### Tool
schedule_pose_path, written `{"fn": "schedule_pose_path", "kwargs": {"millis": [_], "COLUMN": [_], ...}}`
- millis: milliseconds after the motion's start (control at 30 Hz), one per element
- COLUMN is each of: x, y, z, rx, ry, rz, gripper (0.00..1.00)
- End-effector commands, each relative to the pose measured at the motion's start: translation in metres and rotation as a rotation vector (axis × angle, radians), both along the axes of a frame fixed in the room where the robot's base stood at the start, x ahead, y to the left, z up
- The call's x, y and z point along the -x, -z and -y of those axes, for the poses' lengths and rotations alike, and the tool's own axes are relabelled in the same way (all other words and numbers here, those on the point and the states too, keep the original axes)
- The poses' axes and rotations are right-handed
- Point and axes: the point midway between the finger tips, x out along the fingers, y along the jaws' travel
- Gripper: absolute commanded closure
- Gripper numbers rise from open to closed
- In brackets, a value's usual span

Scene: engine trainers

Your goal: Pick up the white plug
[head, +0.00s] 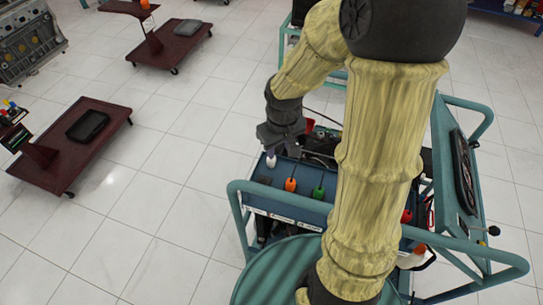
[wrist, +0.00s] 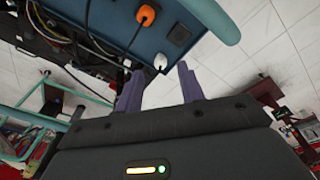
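The white plug (head: 271,160) sits at the far left corner of the blue panel (head: 262,193) on the teal cart. In the wrist view the white plug (wrist: 160,62) is near the panel's edge, between the lines of the two purple fingers and just beyond their tips. My gripper (wrist: 160,72) is open, with nothing between its fingers. In the head view my gripper (head: 276,150) is right above the white plug. Whether a finger touches the plug cannot be told.
An orange plug (head: 290,184) and a green plug (head: 318,191) stand on the same panel. A red plug (head: 406,216) is farther right. Teal rails (head: 240,200) and black cables surround the panel. Dark red stands (head: 75,145) are on the tiled floor at left.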

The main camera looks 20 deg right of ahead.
Motion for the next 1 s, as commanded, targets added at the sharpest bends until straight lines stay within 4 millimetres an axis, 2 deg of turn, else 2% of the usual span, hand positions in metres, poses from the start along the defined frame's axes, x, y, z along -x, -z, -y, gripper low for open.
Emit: {"fn": "schedule_pose_path", "kwargs": {"millis": [33, 100, 200, 300, 733, 1000], "x": [-0.014, -0.030, -0.047, -0.056, -0.058, -0.062], "y": [-0.007, -0.010, -0.012, -0.013, -0.007, 0.035], "z": [0.002, 0.002, 0.004, 0.005, 0.004, 0.001], "rx": [-0.010, -0.020, -0.034, -0.041, -0.042, -0.043], "ry": [-0.028, -0.073, -0.113, -0.134, -0.140, -0.142], "rz": [-0.013, -0.018, -0.016, -0.014, -0.014, -0.017], "gripper": [0.61, 0.61, 0.61, 0.61, 0.61, 0.61]}}
